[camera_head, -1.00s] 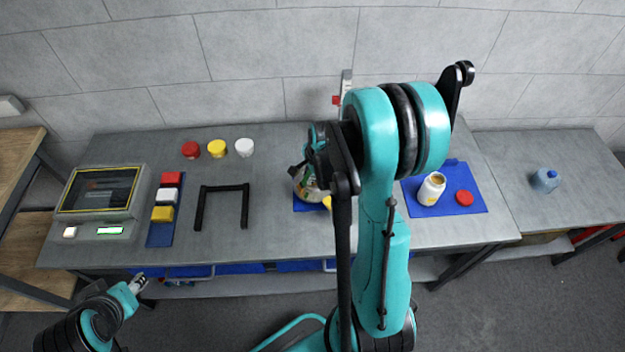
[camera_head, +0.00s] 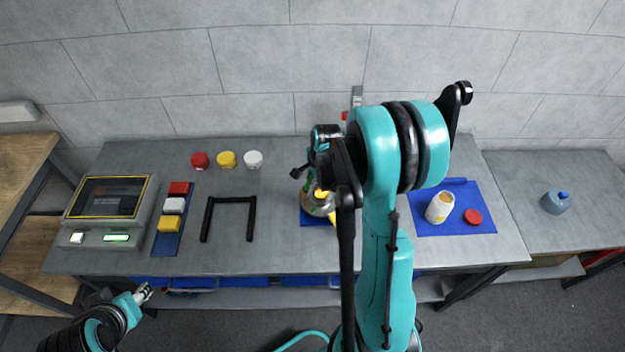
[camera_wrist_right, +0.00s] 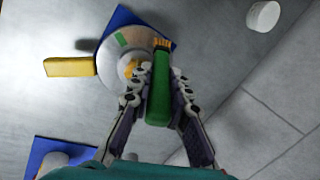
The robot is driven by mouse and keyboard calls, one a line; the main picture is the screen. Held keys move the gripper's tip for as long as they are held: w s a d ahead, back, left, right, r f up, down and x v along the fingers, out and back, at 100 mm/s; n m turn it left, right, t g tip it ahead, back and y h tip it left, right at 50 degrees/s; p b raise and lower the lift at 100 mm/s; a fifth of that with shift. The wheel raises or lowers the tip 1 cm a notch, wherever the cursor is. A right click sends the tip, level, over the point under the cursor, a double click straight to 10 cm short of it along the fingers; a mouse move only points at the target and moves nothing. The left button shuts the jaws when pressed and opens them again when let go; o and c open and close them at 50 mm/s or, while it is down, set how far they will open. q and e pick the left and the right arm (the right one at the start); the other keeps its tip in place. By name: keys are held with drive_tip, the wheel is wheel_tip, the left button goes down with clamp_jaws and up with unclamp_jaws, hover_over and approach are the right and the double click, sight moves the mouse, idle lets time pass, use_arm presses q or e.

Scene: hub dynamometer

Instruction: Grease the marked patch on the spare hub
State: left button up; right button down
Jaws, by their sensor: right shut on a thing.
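My right gripper (camera_wrist_right: 160,85) is shut on a brush with a green handle (camera_wrist_right: 158,100) and orange-yellow bristles (camera_wrist_right: 162,44). The spare hub (camera_wrist_right: 112,50), a round pale metal piece, lies on a blue mat under it. The bristles are at the hub's edge; I cannot tell whether they touch. A green patch (camera_wrist_right: 121,38) shows on the hub, and a yellowish spot (camera_wrist_right: 132,68) near its middle. In the head view the hub (camera_head: 316,205) is partly hidden by my right arm. An open white jar (camera_head: 440,208) with yellowish contents stands right. My left gripper (camera_head: 143,292) is low at left.
A yellow bar (camera_wrist_right: 68,67) reaches the hub's side. A red lid (camera_head: 473,217) lies beside the jar on a blue mat (camera_head: 425,228). A black frame (camera_head: 229,202), coloured blocks, several caps and a screen console (camera_head: 108,205) are at left.

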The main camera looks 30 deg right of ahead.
drive_tip(key=shift+r+p, duration=1.65)
drive_tip(key=shift+r, duration=1.2)
drive_tip(key=shift+r, duration=0.1)
drive_tip(key=shift+r+p, duration=1)
drive_tip(key=shift+r, duration=0.45)
drive_tip(key=shift+f, duration=0.1)
drive_tip(key=shift+a+f+b, duration=0.2)
drive_tip(key=shift+f+b, duration=0.35)
drive_tip(key=shift+a+f+b, duration=0.15)
drive_tip(key=shift+f+b, duration=0.35)
drive_tip(key=shift+b, duration=0.05)
drive_tip(key=shift+r, duration=0.1)
